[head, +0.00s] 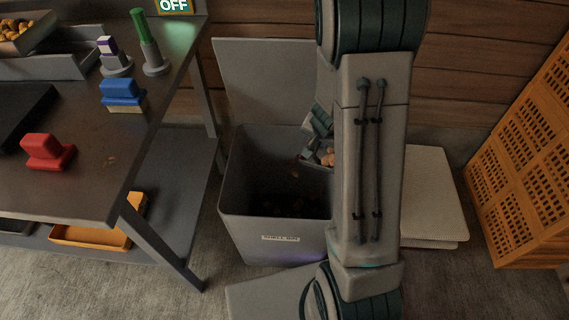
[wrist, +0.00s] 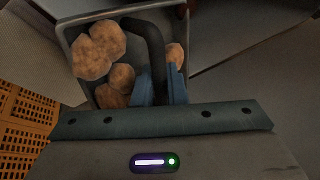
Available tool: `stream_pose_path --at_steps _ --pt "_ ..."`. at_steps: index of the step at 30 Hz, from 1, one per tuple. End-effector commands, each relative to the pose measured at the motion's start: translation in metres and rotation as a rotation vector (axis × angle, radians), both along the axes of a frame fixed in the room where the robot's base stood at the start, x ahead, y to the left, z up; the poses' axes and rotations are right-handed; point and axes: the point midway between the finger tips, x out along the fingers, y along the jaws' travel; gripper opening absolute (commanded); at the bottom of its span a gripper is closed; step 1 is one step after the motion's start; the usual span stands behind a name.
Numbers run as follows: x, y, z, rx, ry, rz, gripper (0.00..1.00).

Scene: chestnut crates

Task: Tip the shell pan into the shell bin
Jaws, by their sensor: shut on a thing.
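The shell bin (head: 272,222) is a grey, labelled box on the floor with its lid (head: 265,80) raised at the back. A few brown bits show in its dark inside. My gripper (head: 316,128) is over the bin's right side, partly hidden by my arm. In the wrist view, my gripper (wrist: 160,88) is shut on the dark curved handle (wrist: 155,45) of the grey shell pan (wrist: 68,42). Several brown shell pieces (wrist: 98,48) lie in the pan. In the head view, shell pieces (head: 327,156) show beside my arm. The pan's tilt is hard to tell.
A dark workbench (head: 85,170) stands left of the bin, with a red stamp-like block (head: 47,152), a blue one (head: 122,92) and a green-topped post (head: 146,35). Orange crates (head: 525,155) stand at right. A pale slab (head: 435,195) lies behind my arm.

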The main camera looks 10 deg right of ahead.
Motion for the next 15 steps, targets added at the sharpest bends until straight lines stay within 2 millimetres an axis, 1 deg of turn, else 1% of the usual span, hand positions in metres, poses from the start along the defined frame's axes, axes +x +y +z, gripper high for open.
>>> stream_pose_path --at_steps 15 --pt "0.0002 0.0098 0.0049 -0.058 0.006 0.002 0.0"
